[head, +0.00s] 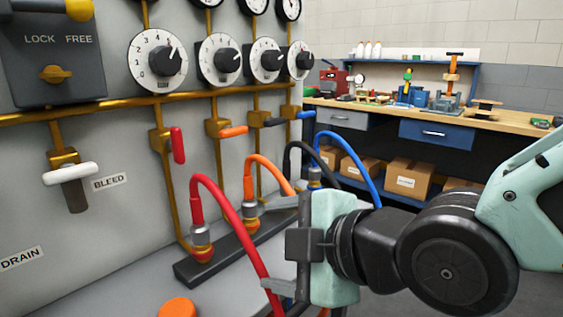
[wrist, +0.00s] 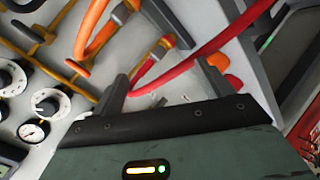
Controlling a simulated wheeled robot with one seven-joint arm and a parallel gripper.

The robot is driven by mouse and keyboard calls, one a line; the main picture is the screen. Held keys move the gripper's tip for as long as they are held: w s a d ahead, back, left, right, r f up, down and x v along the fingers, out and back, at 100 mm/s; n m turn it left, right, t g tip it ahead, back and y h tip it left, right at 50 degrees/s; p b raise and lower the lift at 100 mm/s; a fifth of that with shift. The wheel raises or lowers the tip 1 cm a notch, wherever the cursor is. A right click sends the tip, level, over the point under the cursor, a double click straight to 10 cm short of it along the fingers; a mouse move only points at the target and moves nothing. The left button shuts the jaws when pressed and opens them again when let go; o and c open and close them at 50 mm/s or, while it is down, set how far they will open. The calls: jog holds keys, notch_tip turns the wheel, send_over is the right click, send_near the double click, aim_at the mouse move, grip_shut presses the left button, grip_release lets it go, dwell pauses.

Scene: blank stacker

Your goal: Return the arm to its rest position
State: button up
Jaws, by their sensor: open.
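My gripper (head: 275,245) is in the lower middle of the head view, at the end of my arm, which comes in from the right. Its two fingers point left toward the panel and are spread apart. The red hose (head: 230,207) passes close to the fingers; I cannot tell whether it touches them. In the wrist view my gripper (wrist: 160,90) shows both fingers apart, with no object clearly held between them. The red hose (wrist: 205,50) crosses just beyond the fingertips there, and the orange hose (wrist: 95,30) lies further off.
A panel with dials (head: 158,60), a lock lever (head: 55,74) and a white bleed handle (head: 70,173) fills the left. A black rail (head: 215,257) carries the hose fittings. An orange knob (head: 177,307) sits at the front. A workbench (head: 400,118) stands behind at right.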

jog(key=s+d+f+m+g+h, duration=0.4)
jog(key=s+d+f+m, duration=0.15)
jog(key=d+m, duration=0.2)
jog(key=s+d+f+m+g+h, duration=0.4)
jog(key=s+d+f+m+h, duration=0.15)
jog(key=d+m, duration=0.2)
notch_tip(320, 180, up, 20)
jog(key=p, duration=1.9)
jog(key=shift+f+n+y, duration=0.2)
jog(key=shift+n+y, duration=0.2)
jog(key=shift+y, duration=0.05)
jog(key=shift+s+d, duration=0.1)
